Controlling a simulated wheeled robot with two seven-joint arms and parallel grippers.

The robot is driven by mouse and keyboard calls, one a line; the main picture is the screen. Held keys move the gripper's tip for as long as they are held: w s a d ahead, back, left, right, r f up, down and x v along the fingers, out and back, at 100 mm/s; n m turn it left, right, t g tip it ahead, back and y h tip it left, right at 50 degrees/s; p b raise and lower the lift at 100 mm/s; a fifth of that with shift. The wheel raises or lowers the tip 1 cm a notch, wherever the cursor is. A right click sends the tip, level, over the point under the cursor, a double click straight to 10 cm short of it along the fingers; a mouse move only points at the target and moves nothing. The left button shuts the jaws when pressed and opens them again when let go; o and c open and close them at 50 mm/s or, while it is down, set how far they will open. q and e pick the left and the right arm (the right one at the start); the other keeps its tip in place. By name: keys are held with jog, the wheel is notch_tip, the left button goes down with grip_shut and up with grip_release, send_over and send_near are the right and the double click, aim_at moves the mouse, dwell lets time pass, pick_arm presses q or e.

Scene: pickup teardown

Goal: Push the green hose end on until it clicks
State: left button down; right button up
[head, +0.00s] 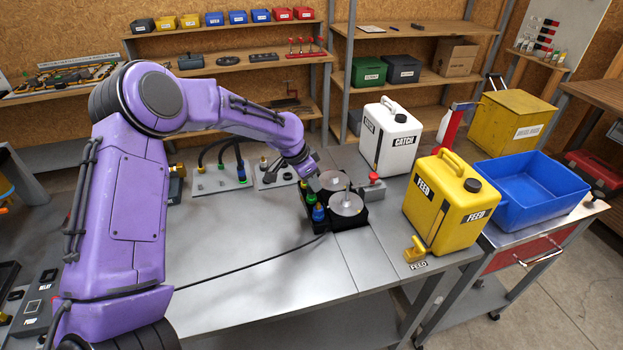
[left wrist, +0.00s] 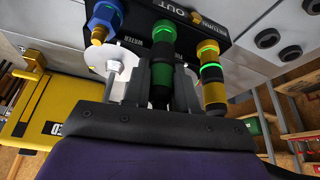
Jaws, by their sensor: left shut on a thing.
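The green hose end (left wrist: 162,34) is a green collar above a dark body in the left wrist view, at the black block's (left wrist: 190,30) face. My left gripper (left wrist: 162,70) is shut around the dark body, one finger on each side. The green collar meets the block's face; I cannot tell how far on it sits. In the head view my left gripper (head: 313,187) reaches down over the block (head: 345,221), and the green fitting (head: 311,198) shows just below it. My right gripper is not in view.
A blue fitting (left wrist: 104,20) and a yellow fitting with a green ring (left wrist: 211,75) flank the hose end. Silver discs (head: 346,204) lie on the block. White (head: 392,138) and yellow (head: 440,205) jugs stand to the right. The front tabletop (head: 230,245) is mostly clear, with a black cable across it.

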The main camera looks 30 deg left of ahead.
pick_arm(q)
jog(key=shift+f, duration=0.1)
dwell(0.7)
jog(key=c, duration=0.8)
grip_release()
jog(key=b+v, duration=0.2)
jog(key=v, duration=0.8)
jog(key=shift+r, duration=0.25)
jog(key=shift+s, duration=0.1)
